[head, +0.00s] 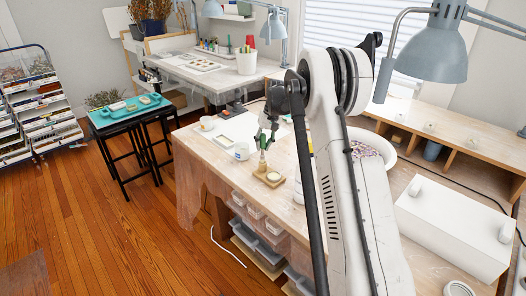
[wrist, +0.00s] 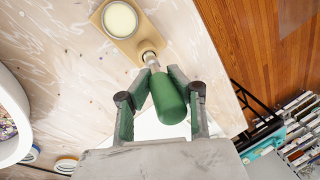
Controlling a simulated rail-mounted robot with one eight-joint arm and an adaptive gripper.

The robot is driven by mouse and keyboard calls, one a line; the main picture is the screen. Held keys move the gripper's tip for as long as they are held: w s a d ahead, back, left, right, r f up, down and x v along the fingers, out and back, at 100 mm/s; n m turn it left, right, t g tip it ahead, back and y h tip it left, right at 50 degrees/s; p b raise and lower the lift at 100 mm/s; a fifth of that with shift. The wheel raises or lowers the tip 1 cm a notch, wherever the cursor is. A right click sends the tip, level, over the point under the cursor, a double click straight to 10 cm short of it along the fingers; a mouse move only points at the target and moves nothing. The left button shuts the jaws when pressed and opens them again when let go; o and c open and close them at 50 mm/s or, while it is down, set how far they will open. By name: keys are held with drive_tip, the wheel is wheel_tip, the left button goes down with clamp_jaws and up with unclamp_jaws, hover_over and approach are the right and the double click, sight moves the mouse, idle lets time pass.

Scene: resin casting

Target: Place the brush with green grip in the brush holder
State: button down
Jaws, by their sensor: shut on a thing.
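The brush with green grip (wrist: 168,102) is between the fingers of my gripper (wrist: 160,82), which is shut on it. Its pale metal end (wrist: 151,62) points at a small round opening in a tan wooden block, which looks like the brush holder (wrist: 122,38). I cannot tell how deep the end sits in the opening. A cream round disc or cup (wrist: 120,19) is at the block's other end.
A white bowl (wrist: 12,115) lies to the left in the wrist view. The bench edge (wrist: 222,75) is close on the block's right there. Bare wood surrounds the block.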

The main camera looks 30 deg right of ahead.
sight(263, 155)
drive_tip(key=shift+d+x, duration=0.25)
drive_tip(key=shift+x, duration=1.05)
drive_tip(key=shift+s+f+b, duration=0.1)
drive_tip(key=shift+f+b, duration=0.25)
drive_tip(key=shift+f, duration=0.05)
drive_tip(key=c, duration=1.6)
unclamp_jaws()
drive_tip(key=shift+r, duration=0.2)
